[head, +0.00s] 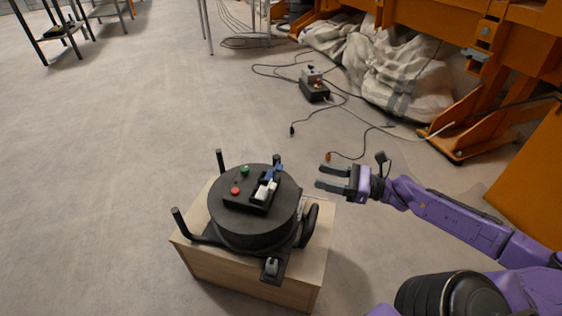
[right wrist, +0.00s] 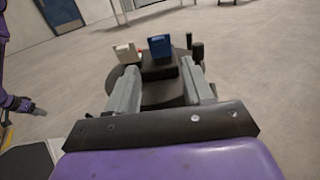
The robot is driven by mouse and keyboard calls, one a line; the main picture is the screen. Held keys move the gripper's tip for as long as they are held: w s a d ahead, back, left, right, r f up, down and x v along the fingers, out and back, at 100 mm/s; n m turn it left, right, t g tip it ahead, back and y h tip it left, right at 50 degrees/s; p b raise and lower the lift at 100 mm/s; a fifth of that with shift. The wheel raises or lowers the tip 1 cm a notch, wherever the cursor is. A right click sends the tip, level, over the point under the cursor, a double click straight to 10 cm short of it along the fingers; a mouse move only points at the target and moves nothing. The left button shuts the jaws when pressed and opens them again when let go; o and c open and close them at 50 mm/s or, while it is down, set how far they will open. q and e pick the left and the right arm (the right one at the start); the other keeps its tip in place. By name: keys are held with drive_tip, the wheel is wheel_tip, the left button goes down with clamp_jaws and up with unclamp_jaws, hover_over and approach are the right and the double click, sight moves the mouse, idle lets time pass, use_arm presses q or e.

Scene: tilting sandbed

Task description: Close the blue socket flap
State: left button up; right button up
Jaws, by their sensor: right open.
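The blue socket flap (head: 273,172) is on the black control box (head: 239,199) on top of a round black drum (head: 230,231). It appears raised, standing up from the box. In the right wrist view the blue flap (right wrist: 160,47) is upright beyond and between my fingers, beside a white flap (right wrist: 127,53). My right gripper (head: 318,176) is open and empty, to the right of the drum and apart from the flap; its fingers also show in the right wrist view (right wrist: 162,78). What looks like my left gripper (right wrist: 30,106) shows small at the left of the right wrist view.
The box also carries a red button (head: 235,191), a green button (head: 244,170) and the white flap (head: 264,190). Dark upright handles surround the drum. It stands on a wooden crate (head: 222,275). Cables and white sacks (head: 397,70) lie behind; floor on the left is clear.

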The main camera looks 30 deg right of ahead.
sight(282, 168)
drive_tip(key=b+x, duration=0.5)
drive_tip(key=x, duration=0.4)
drive_tip(key=shift+w+a+f, duration=0.15)
drive_tip(key=shift+w+a, duration=0.05)
drive_tip(key=shift+a, duration=0.2)
drive_tip(key=shift+w+a+b, duration=0.1)
drive_tip(key=shift+w+b, duration=0.1)
drive_tip(key=shift+b, duration=0.15)
clamp_jaws()
drive_tip(key=shift+r, duration=0.25)
